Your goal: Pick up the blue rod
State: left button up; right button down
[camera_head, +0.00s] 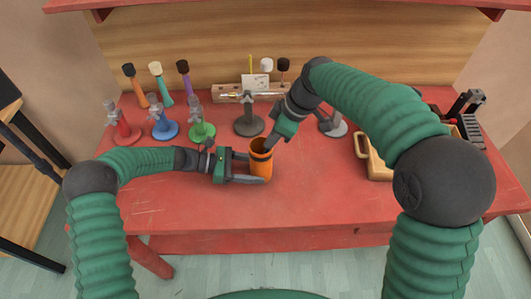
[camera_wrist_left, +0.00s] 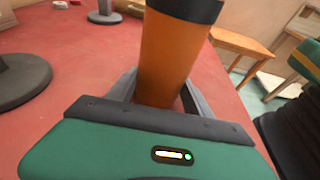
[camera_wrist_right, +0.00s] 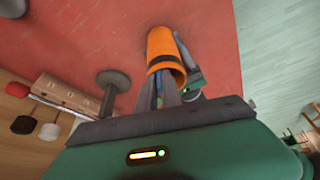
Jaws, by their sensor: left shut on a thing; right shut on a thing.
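An orange cup with a black band (camera_head: 261,170) stands on the red table. My left gripper (camera_head: 252,166) is shut around the cup's sides; the cup fills the space between the fingers in the left wrist view (camera_wrist_left: 165,65). My right gripper (camera_head: 270,143) comes down from the upper right, with its fingertips at the cup's mouth. In the right wrist view, a narrow bluish piece, seemingly the blue rod (camera_wrist_right: 159,85), shows between the right fingers at the cup's opening. Most of it is hidden by the fingers and the cup wall.
Red (camera_head: 124,132), blue (camera_head: 165,128) and green (camera_head: 202,131) stands are at the left, with several mallets behind. A dark grey stand (camera_head: 248,124) and a wooden rack (camera_head: 228,90) are behind the cup. A tan case (camera_head: 376,168) lies right. The front table is clear.

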dwell(0.4)
pick_arm(q)
jog(key=o, duration=1)
pick_arm(e)
notch_tip(320, 180, up, 18)
pick_arm(q)
jog(key=shift+o, duration=0.2)
